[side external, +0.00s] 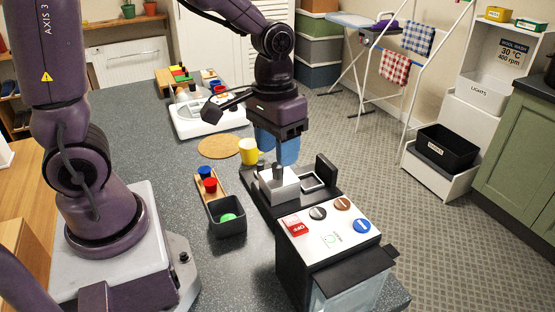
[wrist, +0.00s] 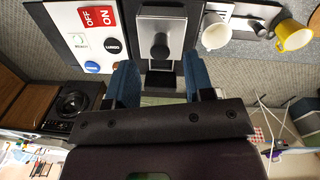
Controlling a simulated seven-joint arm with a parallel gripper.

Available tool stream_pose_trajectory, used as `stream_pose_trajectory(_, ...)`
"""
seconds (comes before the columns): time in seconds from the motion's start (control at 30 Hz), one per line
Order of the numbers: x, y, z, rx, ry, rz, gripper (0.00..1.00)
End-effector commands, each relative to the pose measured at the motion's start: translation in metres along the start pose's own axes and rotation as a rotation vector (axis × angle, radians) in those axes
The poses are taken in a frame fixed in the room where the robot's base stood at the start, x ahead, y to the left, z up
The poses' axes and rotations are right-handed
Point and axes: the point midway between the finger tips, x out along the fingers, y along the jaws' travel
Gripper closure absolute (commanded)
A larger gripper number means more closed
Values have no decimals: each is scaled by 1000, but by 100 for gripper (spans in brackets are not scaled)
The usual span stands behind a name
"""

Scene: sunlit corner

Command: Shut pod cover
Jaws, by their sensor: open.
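The coffee machine (side external: 328,245) stands at the counter's right end. Behind its button panel is a dark bed with a silver sliding block carrying an upright knob (side external: 278,172), which looks like the pod cover. A square framed recess (side external: 312,182) lies beside the block, apparently uncovered, with an upright black plate (side external: 327,170) at its far side. In the wrist view the silver block (wrist: 174,20) and dark knob (wrist: 160,46) lie ahead, in line with the finger gap. My gripper (side external: 277,148) has its blue fingers apart and empty, above and behind the knob. They also show in the wrist view (wrist: 160,75).
The panel holds a red switch (side external: 292,224) and several round buttons. A yellow mug (side external: 248,151) stands near my gripper. A wooden tray with red and blue cups (side external: 210,184) and a dark bin (side external: 227,214) lie left of the machine. A white cup (wrist: 215,32) is beside the bed.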

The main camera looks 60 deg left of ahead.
Motion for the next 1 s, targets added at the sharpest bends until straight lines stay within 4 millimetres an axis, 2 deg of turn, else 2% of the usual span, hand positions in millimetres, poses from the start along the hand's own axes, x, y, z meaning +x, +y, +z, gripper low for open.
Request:
stream_pose_trajectory(0.03, 9, 0, 1, 1, -6, -1, 52)
stream_pose_trajectory(0.2, 26, 0, 0, 1, -2, -1, 52)
stream_pose_trajectory(0.57, 31, 0, 0, 1, 1, 0, 52)
stream_pose_trajectory(0.77, 31, 0, 0, 1, 1, 0, 96)
stream_pose_trajectory(0.8, 31, 0, 0, 1, 1, 0, 100)
stream_pose_trajectory(1.0, 30, 1, -6, 1, 2, 1, 100)
